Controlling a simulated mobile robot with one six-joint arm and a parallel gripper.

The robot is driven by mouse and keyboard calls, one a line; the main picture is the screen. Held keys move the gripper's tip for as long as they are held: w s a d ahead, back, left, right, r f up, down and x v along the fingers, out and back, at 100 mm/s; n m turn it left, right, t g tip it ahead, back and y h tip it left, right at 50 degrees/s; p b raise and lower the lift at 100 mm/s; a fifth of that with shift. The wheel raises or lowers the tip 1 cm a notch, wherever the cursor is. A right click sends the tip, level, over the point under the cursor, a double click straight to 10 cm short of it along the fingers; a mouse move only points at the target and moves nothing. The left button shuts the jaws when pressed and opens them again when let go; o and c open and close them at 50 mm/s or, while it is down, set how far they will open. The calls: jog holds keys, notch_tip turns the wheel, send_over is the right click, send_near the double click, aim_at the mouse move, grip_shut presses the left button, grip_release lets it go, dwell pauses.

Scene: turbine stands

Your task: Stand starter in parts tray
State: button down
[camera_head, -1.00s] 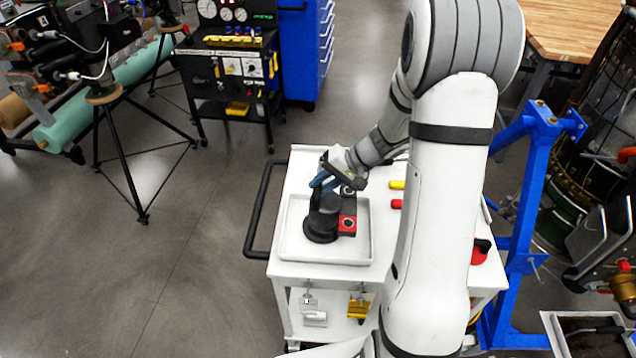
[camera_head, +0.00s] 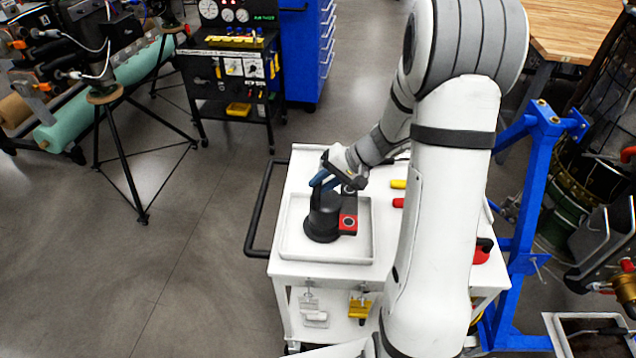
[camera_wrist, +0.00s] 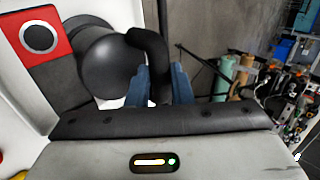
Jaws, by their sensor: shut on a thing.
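The starter (camera_head: 322,220) is a black cylinder with a wider round base and a curved black handle or pipe on top. It stands upright in the white parts tray (camera_head: 300,252) on the cart top. My gripper (camera_head: 323,180) has blue fingers and is shut on the starter's upper black pipe. In the wrist view the blue fingers (camera_wrist: 161,85) sit on either side of that pipe, and the starter's round black body (camera_wrist: 112,68) shows to the left. The starter's underside and its contact with the tray floor are hidden.
A red and black block (camera_head: 348,222) sits in the tray right beside the starter. Yellow and red handles (camera_head: 398,190) lie on the white cart (camera_head: 290,265) to the right of the tray. A blue stand (camera_head: 530,200) is close on the cart's right.

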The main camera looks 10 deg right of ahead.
jog(key=shift+s+d+f+b, duration=0.1)
jog(key=shift+s+f+b, duration=0.1)
jog(key=shift+f, duration=0.2)
jog(key=shift+s+d+f+b, duration=0.1)
jog(key=shift+f+b, duration=0.05)
jog(key=shift+f, duration=0.2)
jog(key=c, duration=1.7)
grip_release()
jog(key=shift+c, duration=0.2)
jog(key=shift+o, duration=1.4)
jog(key=shift+w+f, duration=0.1)
jog(key=shift+w, duration=0.1)
jog(key=shift+o, duration=1.3)
jog(key=shift+r, duration=0.2)
jog(key=shift+f, duration=0.1)
jog(key=shift+o, duration=0.7)
